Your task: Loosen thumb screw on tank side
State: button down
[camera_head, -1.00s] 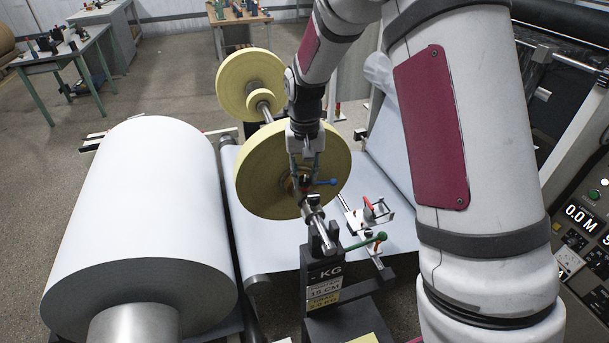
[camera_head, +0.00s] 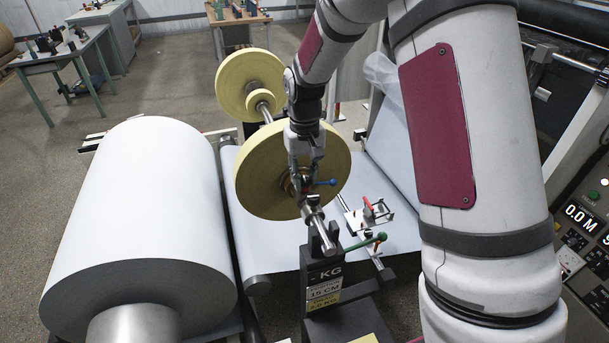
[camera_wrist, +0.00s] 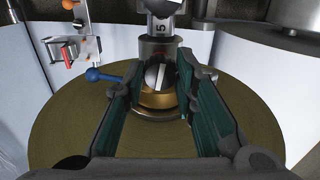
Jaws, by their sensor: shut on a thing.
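A small silver slotted thumb screw (camera_wrist: 156,75) sits on a metal collar on the shaft, in front of the yellow roll, in the wrist view. My gripper (camera_wrist: 160,70) has its two green-padded fingers on either side of this screw and is shut on it. In the head view my gripper (camera_head: 305,178) reaches down to the shaft at the roll's near face, and the screw is mostly hidden by the fingers. A lever with a blue knob (camera_wrist: 93,75) sticks out left of the fingers; it also shows in the head view (camera_head: 326,182). No tank can be made out.
The yellow roll (camera_head: 262,165) is on the shaft, with a smaller one (camera_head: 240,80) behind. A large white roll (camera_head: 140,210) stands left. A green-knobbed lever (camera_head: 378,238) and red-handled clamp (camera_head: 372,207) lie close right. A control panel (camera_head: 582,222) is far right.

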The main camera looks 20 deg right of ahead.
aim_at(304, 178)
jog(key=c, duration=1.3)
grip_release()
notch_tip(304, 178, up, 12)
jog(key=shift+r, duration=0.1)
jog(key=s+r+t, duration=0.3)
jog(key=s+r, duration=0.7)
jog(key=s, duration=0.4)
jog(key=s+t, duration=0.2)
jog(key=s, duration=1.2)
